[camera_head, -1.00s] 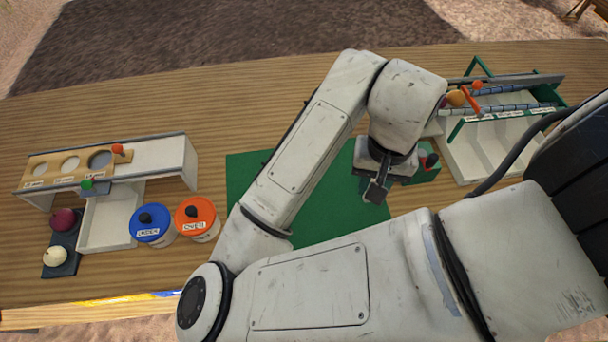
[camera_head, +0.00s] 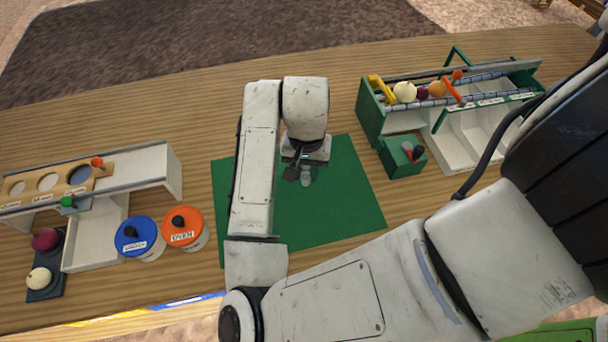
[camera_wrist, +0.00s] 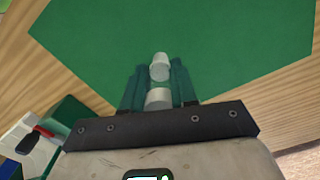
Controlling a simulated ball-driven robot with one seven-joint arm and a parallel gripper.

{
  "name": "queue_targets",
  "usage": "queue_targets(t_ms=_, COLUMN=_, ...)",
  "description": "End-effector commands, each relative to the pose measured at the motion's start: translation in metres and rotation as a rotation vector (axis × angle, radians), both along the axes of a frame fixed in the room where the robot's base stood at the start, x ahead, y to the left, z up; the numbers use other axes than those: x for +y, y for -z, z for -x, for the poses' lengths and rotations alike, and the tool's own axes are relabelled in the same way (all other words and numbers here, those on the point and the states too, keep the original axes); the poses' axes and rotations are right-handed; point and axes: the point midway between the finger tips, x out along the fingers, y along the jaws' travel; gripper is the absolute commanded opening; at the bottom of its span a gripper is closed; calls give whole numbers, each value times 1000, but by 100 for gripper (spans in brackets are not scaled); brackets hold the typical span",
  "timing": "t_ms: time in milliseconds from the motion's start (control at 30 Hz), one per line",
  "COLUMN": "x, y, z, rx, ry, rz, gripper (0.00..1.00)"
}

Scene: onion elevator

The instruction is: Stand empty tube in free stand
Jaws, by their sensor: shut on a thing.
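In the head view the tube (camera_head: 306,177) shows as a small pale shape under the gripper. It seems to be above the mat, but I cannot tell the gap. I cannot make out a free stand for certain.
A small green box with a red and black handle (camera_head: 403,155) stands right of the mat. Behind it is a green rack (camera_head: 370,108) holding several balls. Blue-lidded (camera_head: 137,234) and orange-lidded (camera_head: 182,228) jars stand left of the mat. A white bench (camera_head: 150,165) is farther left.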

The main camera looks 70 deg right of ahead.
Motion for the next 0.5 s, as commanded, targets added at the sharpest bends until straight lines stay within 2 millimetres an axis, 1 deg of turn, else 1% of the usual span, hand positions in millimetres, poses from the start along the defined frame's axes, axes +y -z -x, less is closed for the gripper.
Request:
queue_targets(t_ms=133, x=-2, y=10, z=-6, rx=1, ry=0, rz=-1, gripper=0)
queue_targets(t_ms=233, x=-1, y=25, z=-5, rx=2, ry=-3, rz=-1, gripper=0)
queue_targets(t_ms=333, x=-1, y=35, z=-5, rx=1, ry=-2, rz=-1, gripper=0)
queue_targets(t_ms=500, x=-1, y=37, z=-5, rx=0, ry=0, rz=0, gripper=0)
